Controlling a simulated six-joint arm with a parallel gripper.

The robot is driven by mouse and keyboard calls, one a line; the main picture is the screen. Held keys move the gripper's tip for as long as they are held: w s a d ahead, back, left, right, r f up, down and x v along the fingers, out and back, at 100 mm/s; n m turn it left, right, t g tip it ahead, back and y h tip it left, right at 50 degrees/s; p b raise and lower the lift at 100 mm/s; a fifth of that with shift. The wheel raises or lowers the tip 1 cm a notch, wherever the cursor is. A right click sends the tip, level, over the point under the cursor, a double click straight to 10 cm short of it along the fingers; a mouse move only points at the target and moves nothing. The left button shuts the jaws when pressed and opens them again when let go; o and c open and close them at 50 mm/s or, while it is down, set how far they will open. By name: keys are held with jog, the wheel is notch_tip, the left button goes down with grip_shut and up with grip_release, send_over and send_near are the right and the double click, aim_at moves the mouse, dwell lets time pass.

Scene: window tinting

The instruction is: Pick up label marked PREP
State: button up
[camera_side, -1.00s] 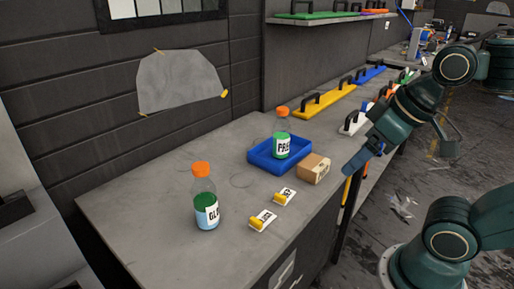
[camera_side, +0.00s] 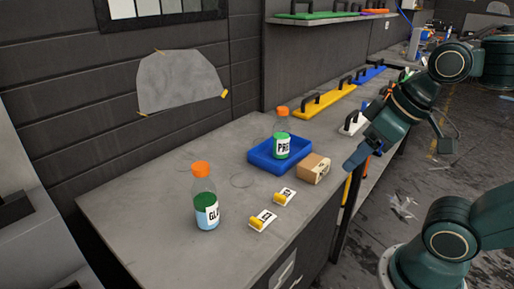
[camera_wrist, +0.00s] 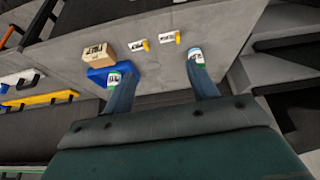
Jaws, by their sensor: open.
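Two small white labels with yellow grips lie on the grey bench, one nearer the blue tray (camera_side: 284,197) and one nearer the front (camera_side: 262,221). Their print is too small to read surely. In the wrist view the labels (camera_wrist: 137,46) (camera_wrist: 168,38) lie beyond my fingers. A PREP bottle (camera_side: 282,146) with an orange cap stands in the blue tray (camera_side: 262,166). A second bottle (camera_side: 206,208), marked GL and partly readable, stands on the bench. My gripper (camera_wrist: 155,78) is open and empty; in the side view it (camera_side: 357,160) is right of the labels, past a cardboard box.
The cardboard box (camera_side: 313,169) sits between the labels and my gripper, beside the tray. Yellow (camera_side: 325,100) and blue (camera_side: 370,76) handled tools lie along the back of the bench.

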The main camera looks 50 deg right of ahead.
jog(key=w+d+f+n+g+y, duration=0.1)
jog(key=w+d+n+g, duration=0.1)
jog(key=w+n, duration=0.4)
jog(key=w+d+f+n+g+y, duration=0.1)
jog(key=w+n+g, duration=0.15)
jog(key=w, duration=0.45)
jog(key=w+d+f+n+g+y, duration=0.1)
jog(key=w+d+f+n+y, duration=0.1)
jog(key=w+d+f+n, duration=0.6)
notch_tip(320, 180, down, 3)
jog(key=shift+w+d+n+y, duration=0.3)
jog(key=shift+w+d+n, duration=0.1)
jog(key=shift+d+n, duration=0.55)
jog(key=shift+a+f+g, duration=0.1)
jog(key=shift+a+g, duration=0.05)
jog(key=shift+g, duration=0.1)
jog(key=shift+x, duration=4.15)
jog(key=shift+f, duration=0.1)
